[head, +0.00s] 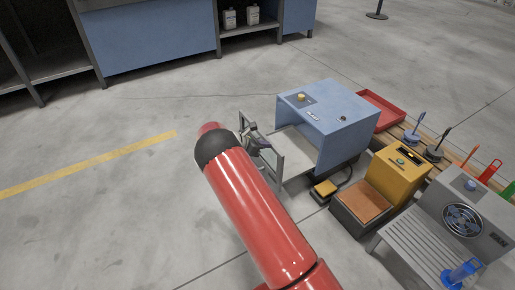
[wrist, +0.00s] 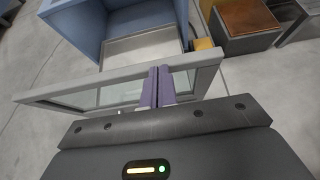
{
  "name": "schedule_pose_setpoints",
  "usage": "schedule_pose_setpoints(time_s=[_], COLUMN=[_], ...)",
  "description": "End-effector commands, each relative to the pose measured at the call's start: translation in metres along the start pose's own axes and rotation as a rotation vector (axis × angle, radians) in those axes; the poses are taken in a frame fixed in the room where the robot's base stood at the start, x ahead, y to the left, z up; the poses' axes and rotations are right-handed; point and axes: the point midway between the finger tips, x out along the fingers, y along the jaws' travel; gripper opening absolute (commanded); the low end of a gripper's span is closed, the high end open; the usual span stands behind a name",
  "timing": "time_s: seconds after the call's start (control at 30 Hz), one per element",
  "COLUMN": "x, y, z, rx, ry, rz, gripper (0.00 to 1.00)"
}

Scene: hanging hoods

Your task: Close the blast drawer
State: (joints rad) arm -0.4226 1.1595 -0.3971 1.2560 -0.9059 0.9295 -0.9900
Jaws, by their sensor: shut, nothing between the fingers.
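The blast drawer (wrist: 150,48) is pulled out of the blue cabinet (head: 333,125). Its light tray floor shows behind a grey front frame with a glass pane (wrist: 115,95); the front also shows in the head view (head: 270,165). My gripper (wrist: 157,72) is shut and empty, with its fingertips at the top edge of the drawer front in the wrist view. I cannot tell whether they touch it. In the head view my red arm hides part of the drawer front and most of the gripper.
A yellow pedal (head: 325,188) lies on the floor right of the drawer. A yellow machine (head: 396,172), a grey fan unit (head: 470,205) and a red tray (head: 383,108) stand to the right. The floor at left is clear, with a yellow line (head: 90,163).

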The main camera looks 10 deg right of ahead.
Motion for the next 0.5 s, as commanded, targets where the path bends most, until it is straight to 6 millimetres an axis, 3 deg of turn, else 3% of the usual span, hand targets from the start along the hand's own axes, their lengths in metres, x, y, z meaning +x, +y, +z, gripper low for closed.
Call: schedule_pose_setpoints(time_s=[0.3,0.5], x=[0.085,0.13], y=[-0.002,-0.002], z=[0.047,0.073], rx=[0.005,0.005], ry=[-0.002,-0.002], rz=[-0.006,-0.005], gripper=[0.0,0.0])
